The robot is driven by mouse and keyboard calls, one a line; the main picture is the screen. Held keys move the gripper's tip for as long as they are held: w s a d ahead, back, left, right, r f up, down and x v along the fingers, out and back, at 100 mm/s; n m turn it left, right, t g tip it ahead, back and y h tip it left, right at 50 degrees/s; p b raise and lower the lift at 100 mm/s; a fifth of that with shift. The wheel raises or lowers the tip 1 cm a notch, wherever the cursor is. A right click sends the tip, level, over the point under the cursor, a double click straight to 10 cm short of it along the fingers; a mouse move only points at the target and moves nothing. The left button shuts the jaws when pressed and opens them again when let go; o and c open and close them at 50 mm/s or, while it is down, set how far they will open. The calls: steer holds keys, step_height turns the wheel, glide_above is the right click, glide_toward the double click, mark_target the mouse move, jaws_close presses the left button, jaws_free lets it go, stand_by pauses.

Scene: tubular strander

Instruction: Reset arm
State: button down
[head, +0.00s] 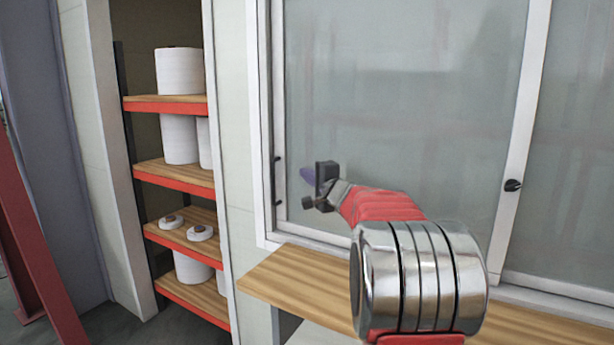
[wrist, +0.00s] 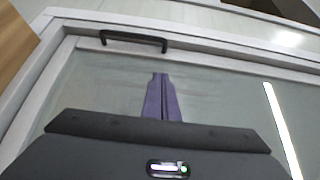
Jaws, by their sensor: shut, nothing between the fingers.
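My arm, red with a banded chrome joint, reaches up from the lower right in the head view in front of a glass sliding window (head: 420,110). My gripper (head: 306,172) is at its far end, with purple fingers near the window's lower left. In the wrist view my gripper (wrist: 160,78) shows its two purple fingers lying together, with nothing between them. The fingers are over the glass pane (wrist: 220,100), below a black handle (wrist: 133,38) on the frame. I cannot tell how far the fingertips are from the glass.
A wooden ledge (head: 285,285) runs under the window. Open shelves (head: 175,175) with red edges hold several white spools (head: 180,70) at the left. The window has a black latch (head: 513,185) at the right. A red beam (head: 35,250) leans at the far left.

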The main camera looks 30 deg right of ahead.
stand_by(0.4)
steer(key=s+a+f+n+g+y, duration=0.35)
steer(key=s+a+f, duration=0.4)
steer(key=a, duration=0.35)
steer(key=s+a+f+n+g+y, duration=0.3)
steer(key=s+a+f+n+g, duration=0.25)
steer(key=a+f, duration=0.45)
steer(key=s+a+f+n+g+h, duration=0.1)
steer(key=s+a+n, duration=0.2)
steer(key=s, duration=0.7)
steer(key=s+a+f+n+g+h, duration=0.1)
steer(key=s+a+n, duration=0.3)
steer(key=s+a, duration=0.3)
steer(key=s+a+f+n+g+h, duration=0.1)
steer(key=s+a, duration=0.4)
steer(key=s, duration=0.7)
steer(key=shift+s+a+f+n+h, duration=0.15)
steer(key=shift+s+a+n+h, duration=0.25)
steer(key=shift+n, duration=0.9)
